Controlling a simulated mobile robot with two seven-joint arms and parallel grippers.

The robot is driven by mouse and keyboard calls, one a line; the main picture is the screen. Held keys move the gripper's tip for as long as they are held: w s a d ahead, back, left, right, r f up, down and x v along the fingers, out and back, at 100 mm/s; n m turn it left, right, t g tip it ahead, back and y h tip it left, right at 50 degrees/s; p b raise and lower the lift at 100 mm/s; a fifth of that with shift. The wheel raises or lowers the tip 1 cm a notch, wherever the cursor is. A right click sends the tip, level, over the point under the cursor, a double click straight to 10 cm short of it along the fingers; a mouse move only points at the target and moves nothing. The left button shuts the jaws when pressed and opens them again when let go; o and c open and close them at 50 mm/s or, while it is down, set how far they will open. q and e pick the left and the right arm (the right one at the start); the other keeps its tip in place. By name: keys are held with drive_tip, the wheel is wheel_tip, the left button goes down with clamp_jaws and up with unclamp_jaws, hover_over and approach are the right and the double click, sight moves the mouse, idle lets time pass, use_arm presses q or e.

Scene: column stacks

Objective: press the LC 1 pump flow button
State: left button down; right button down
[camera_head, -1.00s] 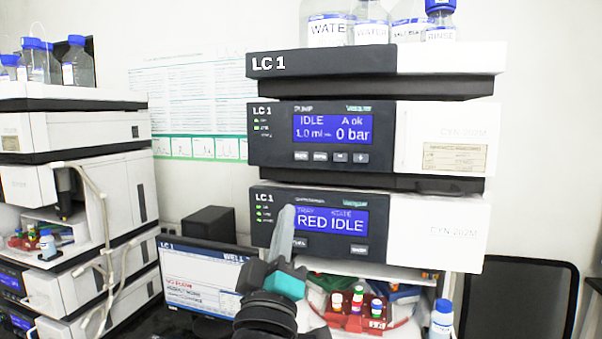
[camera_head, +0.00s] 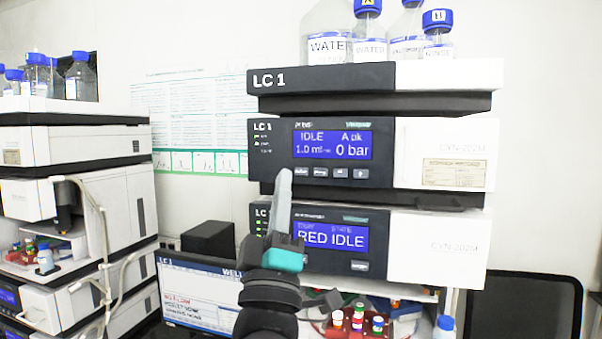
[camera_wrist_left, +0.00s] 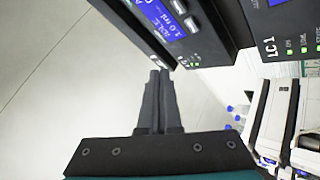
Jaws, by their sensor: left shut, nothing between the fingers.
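The LC 1 pump module (camera_head: 270,172) is the middle unit of the right stack. Its blue display (camera_head: 333,145) reads IDLE, 1.0 ml and 0 bar. A row of small grey buttons runs below it; the leftmost button (camera_head: 301,171) is next to my fingertips in the picture. The button labels are too blurred to read. My left gripper (camera_head: 285,174) is shut and empty, pointing up in front of the stack. In the left wrist view its fingers (camera_wrist_left: 159,76) are together, close to the pump panel (camera_wrist_left: 199,50); I cannot tell whether they touch it.
Below the pump is another LC 1 module (camera_head: 400,225) reading RED IDLE. Bottles (camera_head: 368,42) stand on top. A monitor (camera_head: 200,290) and a red vial rack (camera_head: 350,325) are low in front. A second stack (camera_head: 75,180) stands at left.

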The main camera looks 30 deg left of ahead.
sight(302, 171)
use_arm(q)
drive_tip(key=shift+w+a+b, duration=0.25)
drive_tip(key=shift+w, duration=0.8)
drive_tip(key=shift+w+a+b, duration=0.25)
drive_tip(key=shift+w+b, duration=0.05)
drive_tip(key=shift+w, duration=0.8)
drive_tip(key=shift+w+a+b, duration=0.25)
drive_tip(key=shift+w, duration=0.8)
drive_tip(key=shift+w+a, duration=0.1)
drive_tip(key=shift+w, duration=0.35)
drive_tip(key=shift+w+a+b, duration=0.1)
drive_tip(key=shift+w+b, duration=0.25)
drive_tip(key=shift+b, duration=0.1)
drive_tip(key=shift+s, duration=0.1)
drive_tip(key=shift+s+d, duration=0.2)
drive_tip(key=shift+s, duration=0.5)
drive_tip(key=shift+s+p, duration=0.1)
drive_tip(key=shift+p, duration=0.2)
